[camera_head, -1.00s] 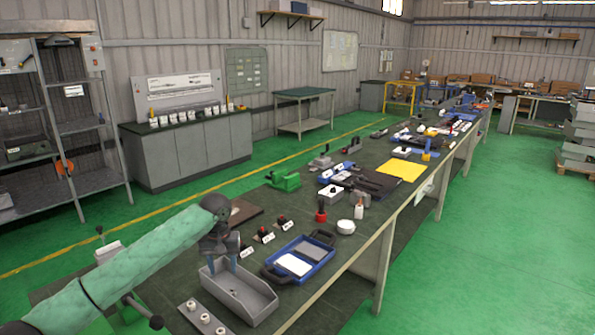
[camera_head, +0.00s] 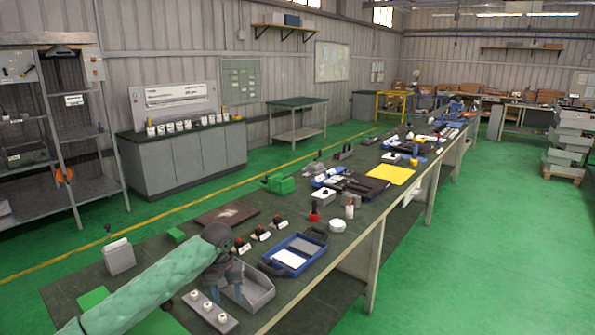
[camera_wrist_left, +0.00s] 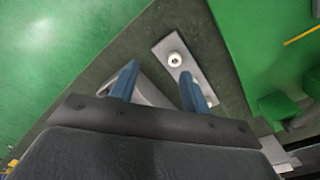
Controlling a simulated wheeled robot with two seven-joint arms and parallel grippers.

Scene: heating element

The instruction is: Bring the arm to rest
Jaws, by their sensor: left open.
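My left arm, in a pale green sleeve, comes in from the lower left of the head view. Its dark left gripper (camera_head: 231,284) is at the left side of a grey open bin (camera_head: 262,296) on the workbench and hides part of it. In the left wrist view the two blue fingers (camera_wrist_left: 160,86) stand wide apart with nothing held between them. Part of the bin (camera_wrist_left: 150,92) shows behind them, beside a grey strip with white knobs (camera_wrist_left: 175,60). I cannot tell whether the fingers touch the bin. My right gripper is not in view.
The knob strip (camera_head: 211,312) lies in front of the bin. A blue tray (camera_head: 306,246), small black-and-red pieces (camera_head: 262,233) and a brown board (camera_head: 228,214) lie nearby. A grey holder (camera_head: 119,257) stands at the left. Green floor (camera_head: 480,270) is clear at right.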

